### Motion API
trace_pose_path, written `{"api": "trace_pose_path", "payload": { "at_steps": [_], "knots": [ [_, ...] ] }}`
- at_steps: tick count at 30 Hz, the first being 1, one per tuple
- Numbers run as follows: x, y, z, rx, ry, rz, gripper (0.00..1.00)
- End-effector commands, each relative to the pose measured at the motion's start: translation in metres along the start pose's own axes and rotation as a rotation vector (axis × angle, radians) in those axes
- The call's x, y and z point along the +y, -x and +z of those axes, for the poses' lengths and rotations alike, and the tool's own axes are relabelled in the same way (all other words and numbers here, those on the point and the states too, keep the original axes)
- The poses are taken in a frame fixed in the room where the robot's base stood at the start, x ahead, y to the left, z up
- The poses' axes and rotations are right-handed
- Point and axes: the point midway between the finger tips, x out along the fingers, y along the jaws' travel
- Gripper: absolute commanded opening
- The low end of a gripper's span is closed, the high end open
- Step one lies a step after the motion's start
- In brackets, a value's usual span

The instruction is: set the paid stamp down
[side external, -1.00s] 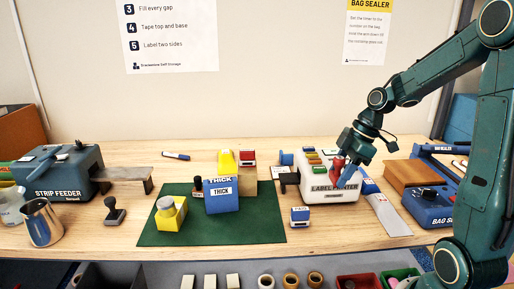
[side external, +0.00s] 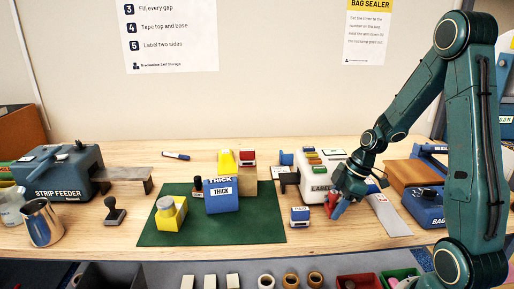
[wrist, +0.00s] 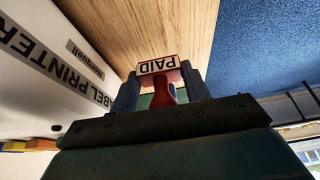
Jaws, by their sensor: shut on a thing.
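The paid stamp (wrist: 158,65) has a red handle and a white label reading PAID, upside down in the wrist view. My gripper (wrist: 161,88) is shut on its handle, with a finger on each side. In the side view my gripper (side external: 335,210) is low in front of the label printer (side external: 314,188), near the table's front edge. Only a bit of red from the stamp (side external: 331,199) shows there, as the fingers hide most of it. I cannot tell whether the stamp touches the wooden table (side external: 265,256).
A small blue labelled block (side external: 300,217) stands just left of my gripper. A green mat (side external: 260,235) with a blue THICK box (side external: 221,197) lies further left. A grey metal plate (side external: 390,215) and a blue bag sealer (side external: 428,208) are to the right.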

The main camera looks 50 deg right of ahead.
Motion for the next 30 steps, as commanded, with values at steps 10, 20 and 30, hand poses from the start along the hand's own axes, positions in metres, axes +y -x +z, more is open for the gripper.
{"api": "trace_pose_path", "payload": {
  "at_steps": [10, 20, 30],
  "knots": [
    [-0.001, -0.028, 0.011, 0.0, 0.0, -0.003, 0.24],
    [0.0, -0.03, 0.013, 0.0, 0.001, 0.0, 0.24],
    [0.0, -0.033, 0.014, 0.0, 0.0, 0.0, 0.68]
  ]
}}
